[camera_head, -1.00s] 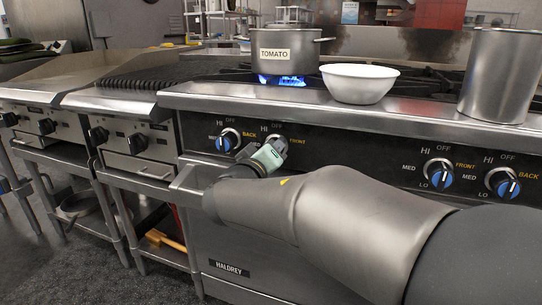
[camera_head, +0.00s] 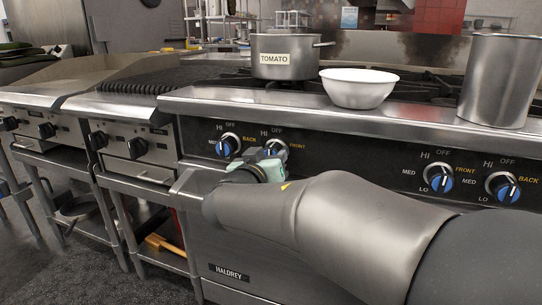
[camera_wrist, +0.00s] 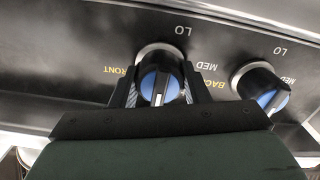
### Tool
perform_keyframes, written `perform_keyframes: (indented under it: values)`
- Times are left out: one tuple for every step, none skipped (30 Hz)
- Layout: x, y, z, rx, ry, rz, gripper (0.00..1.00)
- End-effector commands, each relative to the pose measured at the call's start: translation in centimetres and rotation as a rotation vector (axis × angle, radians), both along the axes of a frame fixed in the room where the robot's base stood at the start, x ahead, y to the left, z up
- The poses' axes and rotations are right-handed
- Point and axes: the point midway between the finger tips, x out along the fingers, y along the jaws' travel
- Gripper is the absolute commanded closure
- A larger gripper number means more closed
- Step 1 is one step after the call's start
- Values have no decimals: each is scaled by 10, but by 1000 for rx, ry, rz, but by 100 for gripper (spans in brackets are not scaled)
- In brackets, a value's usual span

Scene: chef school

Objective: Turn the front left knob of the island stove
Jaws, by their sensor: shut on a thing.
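The front left knob (camera_head: 277,145) is on the dark control panel below the pot, mostly hidden by my gripper in the head view. In the upside-down wrist view this knob (camera_wrist: 158,85), blue with a white line and labelled FRONT, sits between my two fingers. My gripper (camera_head: 266,163) reaches it from the front; in the wrist view the gripper (camera_wrist: 159,92) is shut on the knob. The white line stands nearly vertical in that view. The pot labelled TOMATO (camera_head: 283,58) stands on the burner behind, with no flame visible under it.
The BACK knob (camera_head: 228,144) is close to the left of my gripper and also shows in the wrist view (camera_wrist: 262,88). A white bowl (camera_head: 359,88) and a tall metal pot (camera_head: 498,80) stand on the stove's front ledge. An oven handle (camera_head: 185,184) is below.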

Motion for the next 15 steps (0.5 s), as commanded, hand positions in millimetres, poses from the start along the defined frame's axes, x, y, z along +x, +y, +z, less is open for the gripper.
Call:
perform_keyframes:
  values:
    - [0,0,1,3,-2,0,81]
    - [0,0,1,3,-2,0,81]
    - [0,0,1,4,-3,0,81]
    - [0,0,1,4,-3,0,81]
    - [0,0,1,4,-3,0,81]
    - [0,0,1,4,-3,0,81]
    - [0,0,1,4,-3,0,81]
    - [0,0,1,4,-3,0,81]
    - [0,0,1,4,-3,0,81]
    - [0,0,1,4,-3,0,81]
    - [0,0,1,4,-3,0,50]
    - [0,0,1,3,-2,0,39]
    - [0,0,1,3,-2,0,37]
    - [0,0,1,3,-2,0,37]
    - [0,0,1,3,-2,0,37]
